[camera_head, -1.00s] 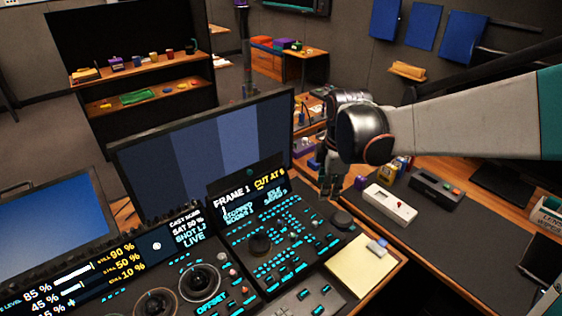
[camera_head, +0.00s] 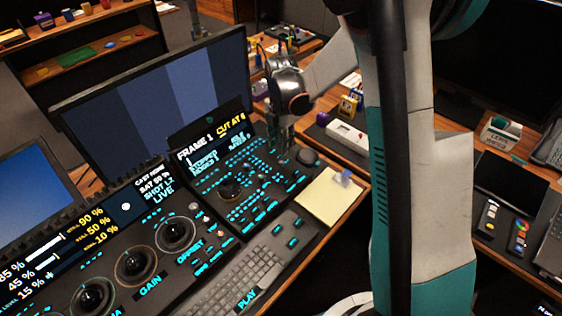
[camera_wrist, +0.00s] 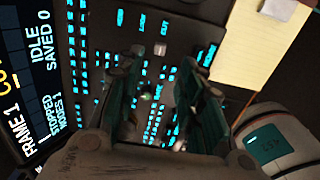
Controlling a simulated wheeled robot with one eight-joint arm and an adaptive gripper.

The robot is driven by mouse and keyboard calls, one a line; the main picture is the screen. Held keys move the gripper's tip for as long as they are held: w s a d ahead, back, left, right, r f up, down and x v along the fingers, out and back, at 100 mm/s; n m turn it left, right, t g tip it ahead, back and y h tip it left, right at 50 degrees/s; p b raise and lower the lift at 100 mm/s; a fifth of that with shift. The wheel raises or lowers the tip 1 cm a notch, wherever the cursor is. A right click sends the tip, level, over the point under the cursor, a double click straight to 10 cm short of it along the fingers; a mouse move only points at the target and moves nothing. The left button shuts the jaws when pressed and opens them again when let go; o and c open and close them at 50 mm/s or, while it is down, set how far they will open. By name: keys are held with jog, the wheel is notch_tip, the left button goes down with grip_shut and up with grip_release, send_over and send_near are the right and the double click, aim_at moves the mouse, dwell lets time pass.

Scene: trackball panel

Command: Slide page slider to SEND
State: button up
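I cannot pick out a slider marked SEND in either view. The control panel (camera_head: 236,213) has many cyan-lit keys, a dark round control (camera_head: 229,190) and a small screen (camera_head: 209,141) reading FRAME 1. My gripper (camera_head: 284,143) is over the panel's far right part, beside that screen. In the wrist view, my gripper (camera_wrist: 165,95) has its two dark fingers apart, with nothing held between them. Lit keys show in the gap, and the fingers hide part of the panel. I cannot tell whether the fingertips touch it.
A yellow note pad (camera_head: 325,196) lies right of the panel. A dark rounded knob (camera_head: 308,157) sits near my gripper. A white box (camera_head: 346,135) with a red spot stands on the side desk. A large monitor (camera_head: 160,110) rises behind the panel.

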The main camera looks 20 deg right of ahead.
aim_at(281, 162)
notch_tip(281, 162, down, 9)
jog(key=shift+r+b, duration=0.2)
jog(key=shift+b, duration=1.05)
jog(key=shift+c, duration=0.6)
grip_shut()
